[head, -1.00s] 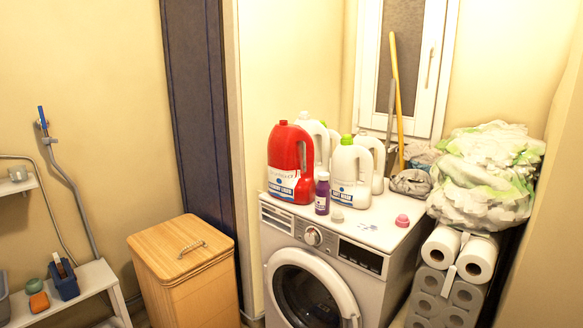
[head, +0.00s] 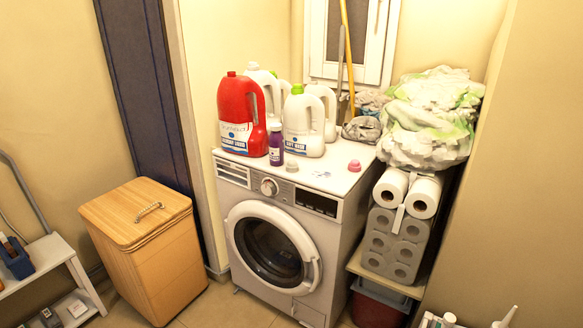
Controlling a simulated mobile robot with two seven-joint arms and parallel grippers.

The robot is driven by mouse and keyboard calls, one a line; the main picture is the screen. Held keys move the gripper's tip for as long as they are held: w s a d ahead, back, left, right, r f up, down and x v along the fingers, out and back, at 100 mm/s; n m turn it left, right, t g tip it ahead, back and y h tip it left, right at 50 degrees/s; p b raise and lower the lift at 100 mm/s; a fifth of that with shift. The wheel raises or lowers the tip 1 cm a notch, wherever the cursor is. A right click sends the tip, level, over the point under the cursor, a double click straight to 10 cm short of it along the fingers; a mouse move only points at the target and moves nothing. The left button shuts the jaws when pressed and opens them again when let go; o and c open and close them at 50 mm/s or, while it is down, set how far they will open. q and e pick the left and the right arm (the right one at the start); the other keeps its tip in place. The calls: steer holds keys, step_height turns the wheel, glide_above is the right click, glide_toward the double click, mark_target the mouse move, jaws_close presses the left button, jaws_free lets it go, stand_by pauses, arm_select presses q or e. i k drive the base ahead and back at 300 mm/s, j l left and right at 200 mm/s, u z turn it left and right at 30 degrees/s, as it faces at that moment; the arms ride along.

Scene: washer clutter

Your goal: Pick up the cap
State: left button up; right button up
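A small pink cap (head: 354,165) lies on top of the white washing machine (head: 327,182), near its right side. A small whitish cap (head: 291,166) lies on the same top, just right of a purple bottle (head: 276,146). I cannot tell which of the two the task means. Neither of my grippers shows in the head view.
A red jug (head: 238,120) and several white jugs (head: 303,125) stand at the back of the washer top. Its front right part is mostly clear. A wooden hamper (head: 140,240) stands left of the washer. Paper rolls (head: 400,238) and a filled plastic bag (head: 432,120) stand right.

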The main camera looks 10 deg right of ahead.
mark_target(293, 166)
steer(key=i+j+z, duration=0.1)
steer(key=i+j, duration=0.35)
steer(key=i+j+z, duration=0.15)
steer(key=i+j, duration=0.25)
steer(key=j, duration=0.25)
